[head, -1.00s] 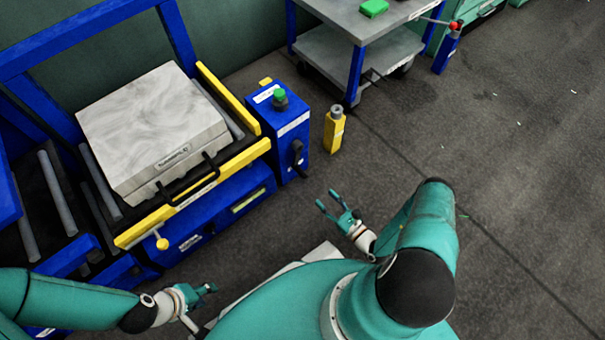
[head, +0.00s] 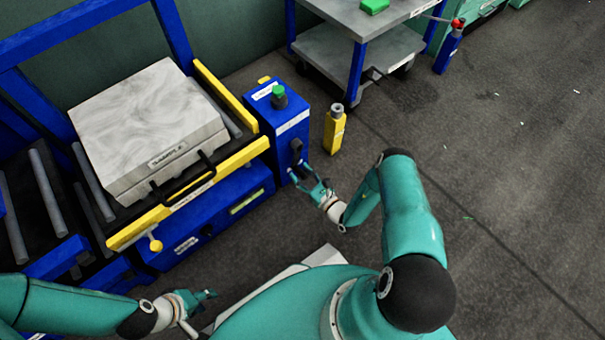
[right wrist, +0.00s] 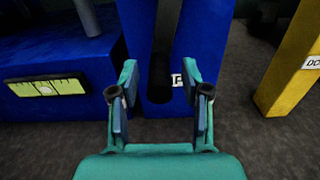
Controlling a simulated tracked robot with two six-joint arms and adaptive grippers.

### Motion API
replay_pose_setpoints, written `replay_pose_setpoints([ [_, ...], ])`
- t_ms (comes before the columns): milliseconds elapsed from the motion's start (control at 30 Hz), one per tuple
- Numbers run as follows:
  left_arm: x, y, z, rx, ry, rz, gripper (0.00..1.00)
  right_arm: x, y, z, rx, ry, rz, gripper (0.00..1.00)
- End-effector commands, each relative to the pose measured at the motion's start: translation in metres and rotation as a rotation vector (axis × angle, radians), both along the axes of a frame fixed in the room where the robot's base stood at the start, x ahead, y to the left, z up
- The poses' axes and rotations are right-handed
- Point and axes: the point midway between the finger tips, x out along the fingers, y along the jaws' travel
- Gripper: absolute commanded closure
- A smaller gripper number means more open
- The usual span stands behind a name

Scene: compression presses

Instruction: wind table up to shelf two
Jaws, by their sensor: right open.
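The blue crank box (head: 263,116) stands at the right end of the lift table, with a green knob (head: 278,91) on top and a black crank handle (head: 296,150) on its front. My right gripper (head: 304,178) is open just below and in front of the handle. In the right wrist view the dark handle (right wrist: 160,75) hangs between the fingers of the open gripper (right wrist: 158,82); contact cannot be told. The table has yellow rails (head: 190,200) and carries a grey metal block (head: 145,115). My left gripper (head: 203,297) is away, low at left; its opening is unclear.
A yellow bottle (head: 334,130) stands on the floor right of the crank box, and it also shows in the right wrist view (right wrist: 290,70). A grey cart (head: 350,65) stands behind. A green-and-white gauge (right wrist: 45,88) is on the blue base.

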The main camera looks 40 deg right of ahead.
Motion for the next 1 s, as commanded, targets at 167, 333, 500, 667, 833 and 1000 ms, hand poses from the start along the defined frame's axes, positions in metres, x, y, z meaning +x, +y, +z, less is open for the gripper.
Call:
replay_pose_setpoints([
  [167,0.0,0.0,0.0,0.0,0.0,0.0,0.61,0.0,0.0,0.0,0.0,0.0,0.001,0.69],
  [333,0.0,0.0,0.0,0.0,0.0,0.0,0.61,0.0,0.0,0.0,0.0,0.0,0.001,0.97],
  [500,0.0,0.0,0.0,0.0,0.0,0.0,0.61,0.0,0.0,0.0,0.0,0.0,0.001,1.0],
  [667,0.0,0.0,0.0,0.0,0.0,0.0,0.61,0.0,-0.001,0.0,0.0,0.0,0.001,1.0],
  [833,0.0,0.0,0.0,0.0,0.0,0.0,0.61,0.002,0.005,0.0,0.014,0.001,0.008,1.0],
  [1000,0.0,0.0,0.0,0.0,0.0,0.0,0.61,0.004,0.01,0.001,0.03,0.002,0.018,1.0],
])
